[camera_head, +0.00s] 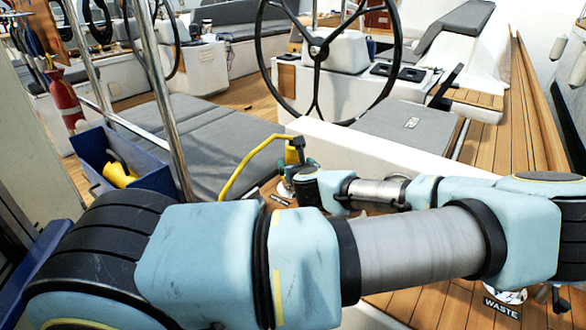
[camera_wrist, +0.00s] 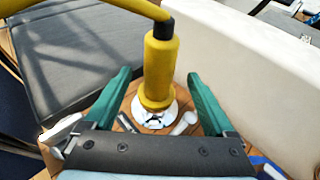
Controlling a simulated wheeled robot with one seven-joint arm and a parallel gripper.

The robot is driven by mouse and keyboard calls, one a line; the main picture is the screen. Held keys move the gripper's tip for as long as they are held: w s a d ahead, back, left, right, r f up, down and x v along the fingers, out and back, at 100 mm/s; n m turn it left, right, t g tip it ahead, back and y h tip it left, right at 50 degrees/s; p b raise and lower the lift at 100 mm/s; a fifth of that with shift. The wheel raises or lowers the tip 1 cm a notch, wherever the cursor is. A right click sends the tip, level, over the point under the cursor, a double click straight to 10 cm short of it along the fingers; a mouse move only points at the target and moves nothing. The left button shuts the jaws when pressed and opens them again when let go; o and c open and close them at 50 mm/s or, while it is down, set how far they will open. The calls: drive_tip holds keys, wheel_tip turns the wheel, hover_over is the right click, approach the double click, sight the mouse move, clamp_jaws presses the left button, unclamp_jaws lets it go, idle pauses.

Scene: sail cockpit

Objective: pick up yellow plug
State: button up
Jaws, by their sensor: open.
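The yellow plug (camera_wrist: 159,70) shows in the wrist view, roughly upright, with a black collar at its top and a thick yellow cable (camera_wrist: 110,5) leading off to the upper left. Its lower end is over a white round piece (camera_wrist: 155,112) on a small wooden surface. My gripper (camera_wrist: 160,77) is open, with one green finger on each side of the plug and visible gaps between. In the head view the cable (camera_head: 243,165) arcs to a black end (camera_head: 296,146) by my gripper (camera_head: 297,173); my arm hides much of the plug there.
A white cylinder (camera_wrist: 184,123) and a metal piece (camera_wrist: 127,123) lie close to the plug's base. A white cockpit wall (camera_wrist: 255,75) rises to the right, and a grey cushion (camera_wrist: 80,60) is to the left. A blue bin (camera_head: 88,150) holds another yellow item (camera_head: 118,176).

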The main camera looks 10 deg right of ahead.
sight(294, 160)
drive_tip(key=p+x, duration=0.1)
drive_tip(key=x, duration=0.3)
drive_tip(key=shift+a+r+p, duration=0.1)
drive_tip(key=shift+r+p, duration=0.1)
drive_tip(key=shift+p, duration=0.1)
drive_tip(key=shift+w+f, duration=0.25)
drive_tip(key=shift+w, duration=0.15)
clamp_jaws()
